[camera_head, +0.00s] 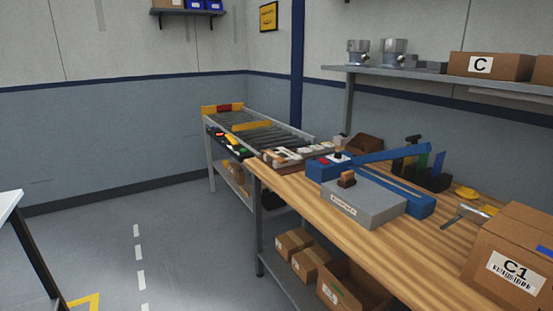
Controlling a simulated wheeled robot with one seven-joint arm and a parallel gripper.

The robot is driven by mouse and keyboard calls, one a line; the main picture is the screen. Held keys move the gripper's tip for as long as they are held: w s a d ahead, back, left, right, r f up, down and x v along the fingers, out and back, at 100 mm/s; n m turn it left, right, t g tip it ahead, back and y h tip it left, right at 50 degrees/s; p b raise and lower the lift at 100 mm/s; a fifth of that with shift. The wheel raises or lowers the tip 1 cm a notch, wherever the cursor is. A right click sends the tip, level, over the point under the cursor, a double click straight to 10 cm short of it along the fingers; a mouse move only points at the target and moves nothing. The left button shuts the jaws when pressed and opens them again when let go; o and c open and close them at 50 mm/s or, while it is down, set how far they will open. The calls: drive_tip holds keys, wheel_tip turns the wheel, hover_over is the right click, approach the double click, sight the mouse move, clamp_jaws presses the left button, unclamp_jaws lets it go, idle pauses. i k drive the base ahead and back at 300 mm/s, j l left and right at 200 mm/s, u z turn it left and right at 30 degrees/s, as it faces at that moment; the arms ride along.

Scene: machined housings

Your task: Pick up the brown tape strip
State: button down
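I cannot make out a brown tape strip for certain. A small brown piece (347,179) sits on top of a grey labelled box (372,205) on the wooden workbench (400,247); it is too small to tell what it is. A brown open bin-like thing (365,144) stands at the bench's back edge. My gripper is not in view.
A blue long-armed device (390,185) lies behind the grey box. Carton C1 (513,262) fills the bench's right end. A roller conveyor (262,134) adjoins its far end. Several cartons (295,243) sit on the lower shelf.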

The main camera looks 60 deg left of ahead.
sight(280, 159)
drive_tip(key=u, duration=2.1)
drive_tip(key=i+j, duration=0.55)
drive_tip(key=i, duration=0.15)
drive_tip(key=i+j, duration=1.15)
drive_tip(key=i, duration=0.25)
drive_tip(key=i+j+z, duration=0.1)
drive_tip(key=z, duration=0.3)
drive_tip(key=i+j+z, duration=0.1)
drive_tip(key=z, duration=0.3)
drive_tip(key=j+z, duration=0.15)
drive_tip(key=z, duration=0.25)
drive_tip(key=i+j+z, duration=0.1)
drive_tip(key=z, duration=0.3)
drive_tip(key=j, duration=0.1)
